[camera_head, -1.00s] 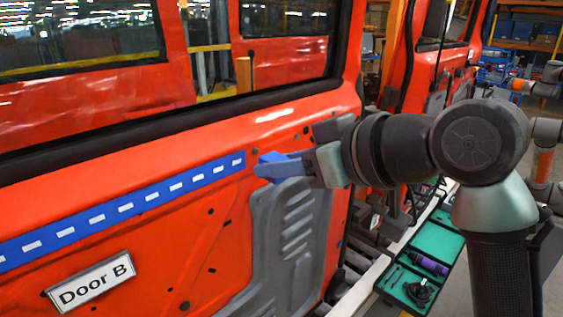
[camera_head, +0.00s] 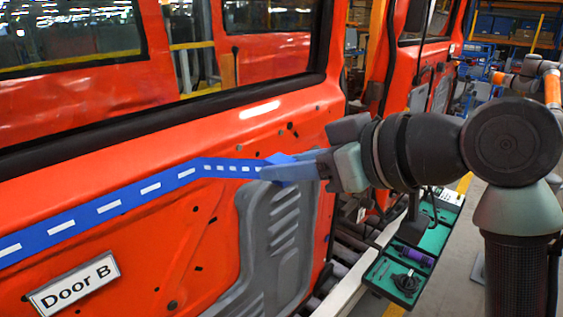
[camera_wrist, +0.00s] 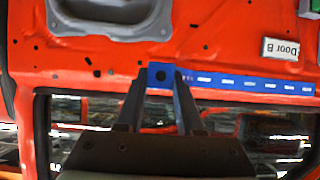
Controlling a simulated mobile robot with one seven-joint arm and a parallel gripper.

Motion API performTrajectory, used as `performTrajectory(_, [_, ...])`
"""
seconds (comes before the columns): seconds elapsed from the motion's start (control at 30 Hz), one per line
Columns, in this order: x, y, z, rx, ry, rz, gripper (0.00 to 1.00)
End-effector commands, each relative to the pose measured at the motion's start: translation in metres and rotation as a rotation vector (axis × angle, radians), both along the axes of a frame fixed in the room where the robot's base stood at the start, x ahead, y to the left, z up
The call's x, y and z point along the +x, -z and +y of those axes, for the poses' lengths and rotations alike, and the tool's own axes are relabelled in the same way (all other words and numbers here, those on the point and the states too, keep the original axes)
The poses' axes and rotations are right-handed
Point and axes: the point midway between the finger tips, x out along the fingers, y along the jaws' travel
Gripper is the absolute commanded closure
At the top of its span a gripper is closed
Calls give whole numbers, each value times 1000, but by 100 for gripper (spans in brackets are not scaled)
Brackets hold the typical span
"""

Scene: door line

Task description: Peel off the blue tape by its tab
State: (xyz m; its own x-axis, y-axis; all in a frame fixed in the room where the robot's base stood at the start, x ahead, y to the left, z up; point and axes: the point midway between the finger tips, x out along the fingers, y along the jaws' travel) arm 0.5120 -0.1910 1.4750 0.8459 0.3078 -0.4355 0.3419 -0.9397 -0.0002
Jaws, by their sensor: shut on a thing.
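The blue tape (camera_head: 108,208) with white dashes runs along the red door panel, above the "Door B" plate. Its right end bends away from the straight line near the middle of the head view and reaches my gripper (camera_head: 280,170). My gripper is shut on the blue tab at that end. In the wrist view, the tab (camera_wrist: 160,75) shows between my gripper's fingers (camera_wrist: 160,92), with a dark hole in it. The tape (camera_wrist: 250,84) extends from there to the right in that view.
The red door (camera_head: 150,250) carries a "Door B" plate (camera_head: 73,283) and a grey panel (camera_head: 275,235). A green-lined tool tray (camera_head: 405,268) lies to the right of the door, below my arm. An orange-jointed robot arm (camera_head: 551,88) stands at the back right.

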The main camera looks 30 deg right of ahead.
Motion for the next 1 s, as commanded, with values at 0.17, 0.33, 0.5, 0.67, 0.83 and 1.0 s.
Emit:
performTrajectory(0.17, [-1,0,-1,-1,2,0,100])
performTrajectory(0.33, [-1,0,-1,0,2,0,100])
performTrajectory(0.5, [-1,0,-1,0,2,0,100])
performTrajectory(0.67, [-4,0,-3,0,3,-1,100])
performTrajectory(0.83, [-9,0,-7,1,4,-1,100])
performTrajectory(1.0, [-15,0,-11,0,3,-1,100])
